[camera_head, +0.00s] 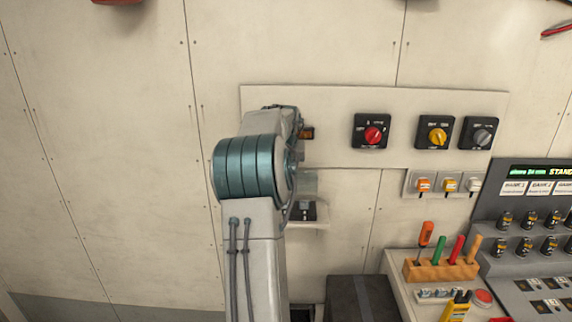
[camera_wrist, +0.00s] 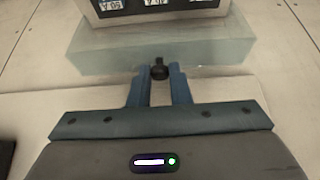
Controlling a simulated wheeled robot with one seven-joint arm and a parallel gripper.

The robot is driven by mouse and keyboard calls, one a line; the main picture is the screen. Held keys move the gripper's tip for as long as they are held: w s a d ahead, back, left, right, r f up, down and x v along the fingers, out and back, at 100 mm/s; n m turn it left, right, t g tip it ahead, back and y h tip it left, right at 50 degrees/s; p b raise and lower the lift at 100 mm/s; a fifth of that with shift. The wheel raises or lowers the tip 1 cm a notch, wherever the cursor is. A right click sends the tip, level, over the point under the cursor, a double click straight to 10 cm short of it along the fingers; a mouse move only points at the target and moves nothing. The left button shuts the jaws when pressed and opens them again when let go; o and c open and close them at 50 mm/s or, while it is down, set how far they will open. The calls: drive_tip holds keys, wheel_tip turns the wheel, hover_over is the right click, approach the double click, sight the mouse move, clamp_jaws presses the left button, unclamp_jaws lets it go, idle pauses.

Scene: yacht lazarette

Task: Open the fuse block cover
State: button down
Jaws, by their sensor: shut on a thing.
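The fuse block cover is a clear, pale greenish box-like piece (camera_wrist: 105,52) across the upper part of the wrist view. A small black knob (camera_wrist: 159,69) stands out from its near edge. My gripper (camera_wrist: 160,76) has its two blue fingers shut on this knob. Beyond the cover, part of the fuse block (camera_wrist: 140,15) shows, with white labels and a dark frame. In the head view, a clear pane (camera_head: 307,183) shows beside my arm, above a small dark unit (camera_head: 304,211) on a pale ledge. My arm hides the gripper and much of the cover there.
To the right, a wall panel (camera_head: 330,100) carries a red rotary switch (camera_head: 373,134), a yellow one (camera_head: 437,136) and a grey one (camera_head: 481,137). Lower right are a wooden tool rack (camera_head: 440,269), a dark box (camera_head: 362,298) and a control console (camera_head: 530,250). The left wall is clear.

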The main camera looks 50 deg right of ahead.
drive_tip(key=c, duration=1.3)
unclamp_jaws()
drive_tip(key=shift+w+d+f, duration=0.1)
drive_tip(key=shift+w, duration=0.05)
drive_tip(key=shift+c, duration=0.2)
drive_tip(key=b+v, duration=0.3)
drive_tip(key=v, duration=1.1)
drive_tip(key=shift+f, duration=0.1)
